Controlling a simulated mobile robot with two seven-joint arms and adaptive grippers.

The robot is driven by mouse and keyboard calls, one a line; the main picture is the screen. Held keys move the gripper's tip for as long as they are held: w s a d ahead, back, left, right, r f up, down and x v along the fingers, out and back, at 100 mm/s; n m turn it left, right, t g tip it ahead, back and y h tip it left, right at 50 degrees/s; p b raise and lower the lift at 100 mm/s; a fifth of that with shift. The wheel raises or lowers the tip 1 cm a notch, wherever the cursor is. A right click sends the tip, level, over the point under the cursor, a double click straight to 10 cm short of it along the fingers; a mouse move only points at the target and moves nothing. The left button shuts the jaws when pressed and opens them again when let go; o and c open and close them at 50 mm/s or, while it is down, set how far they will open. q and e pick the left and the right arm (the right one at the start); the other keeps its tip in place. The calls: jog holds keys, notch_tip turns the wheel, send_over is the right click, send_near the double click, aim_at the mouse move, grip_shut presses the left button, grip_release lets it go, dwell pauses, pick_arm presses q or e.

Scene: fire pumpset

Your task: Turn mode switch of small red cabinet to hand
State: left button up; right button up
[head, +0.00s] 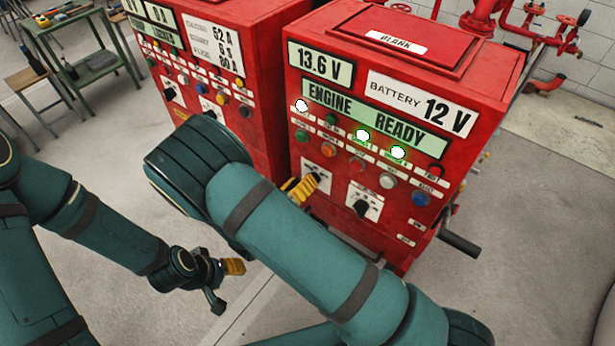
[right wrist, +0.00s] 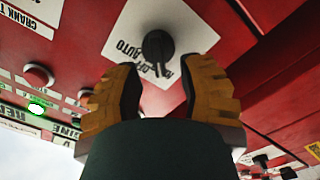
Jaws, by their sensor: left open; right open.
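The front red cabinet (head: 462,88) has lit displays and two black rotary switches low on its face. Its left switch (head: 317,177) sits on a white plate beside my right gripper (head: 302,189). My left gripper (head: 222,277) is open and empty, low over the floor.
The second rotary switch (head: 362,206) is to the right on the same face. Another red cabinet (head: 262,45) stands to the left, with a narrow gap between. A green table (head: 85,62) is at the back left. Red pipes (head: 545,40) stand at the back right. Grey floor is clear in front.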

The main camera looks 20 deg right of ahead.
jog(key=shift+v, duration=2.5)
